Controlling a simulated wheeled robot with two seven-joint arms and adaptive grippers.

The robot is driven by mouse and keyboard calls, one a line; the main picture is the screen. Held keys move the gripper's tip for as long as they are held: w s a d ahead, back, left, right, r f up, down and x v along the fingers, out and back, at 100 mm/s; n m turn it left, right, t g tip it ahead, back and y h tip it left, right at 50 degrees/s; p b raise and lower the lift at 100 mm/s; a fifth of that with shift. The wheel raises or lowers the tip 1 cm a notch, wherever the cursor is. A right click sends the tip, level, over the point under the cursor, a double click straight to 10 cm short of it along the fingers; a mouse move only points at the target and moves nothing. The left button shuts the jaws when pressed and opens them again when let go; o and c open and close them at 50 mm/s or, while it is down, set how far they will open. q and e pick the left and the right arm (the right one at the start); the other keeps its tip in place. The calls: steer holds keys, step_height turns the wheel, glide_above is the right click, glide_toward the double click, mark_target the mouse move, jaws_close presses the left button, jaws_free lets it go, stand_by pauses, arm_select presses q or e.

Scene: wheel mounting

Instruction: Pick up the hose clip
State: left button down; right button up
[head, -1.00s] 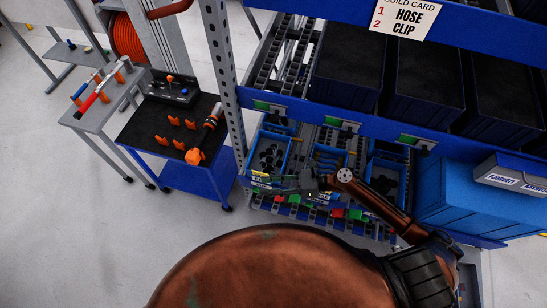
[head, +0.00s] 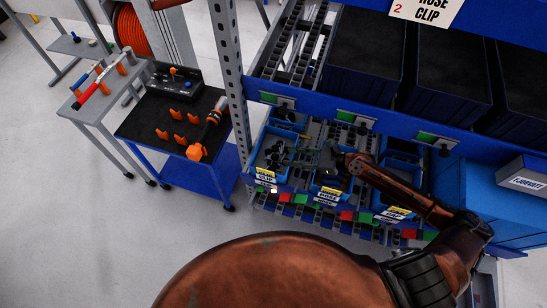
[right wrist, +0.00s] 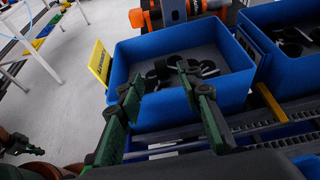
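Several black ring-shaped hose clips (right wrist: 196,69) lie in a blue bin (right wrist: 232,93) in the right wrist view. In the head view, the dark clips (head: 275,154) lie in the leftmost small bin, labelled CLIP (head: 265,174). My right gripper (right wrist: 159,76) is open, with its two green-and-black fingers apart and reaching toward that bin. Nothing shows between the fingers. In the head view the right gripper (head: 318,158) is small and dark, just right of the clip bin.
The hose bin (head: 330,190) and another labelled bin (head: 395,213) stand to the right on the same rack. A blue shelf beam (head: 370,123) and black bins (head: 445,80) are above. A perforated post (head: 226,65) and tool cart (head: 135,130) stand left.

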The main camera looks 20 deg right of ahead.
mark_target(275, 155)
steer(key=x, duration=0.6)
steer(key=shift+w+a+f, duration=0.15)
steer(key=shift+a+f, duration=0.05)
steer(key=shift+a, duration=0.1)
steer(key=shift+c, duration=0.6)
jaws_close()
